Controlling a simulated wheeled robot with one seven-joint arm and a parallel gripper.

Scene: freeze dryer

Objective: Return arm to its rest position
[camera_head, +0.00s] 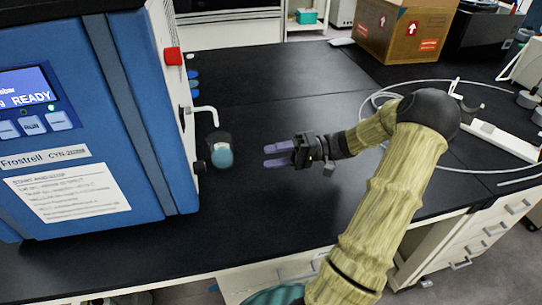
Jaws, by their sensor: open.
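My gripper (266,156) is open and empty over the black bench top, its two purple fingers apart and aimed left. My arm comes up from the lower right and bends at a dark elbow. The freeze dryer (155,110), a blue and white box with a lit screen reading READY, stands at the left. A flask-like vessel (221,157) with a pale blue end is at its right side, just left of my fingertips with a gap between them.
The black bench (270,215) is clear around and below my gripper. A white tube (380,97) loops across the bench at right, near my elbow. A cardboard box (405,28) stands at the back right. A red knob (173,56) juts from the dryer's side.

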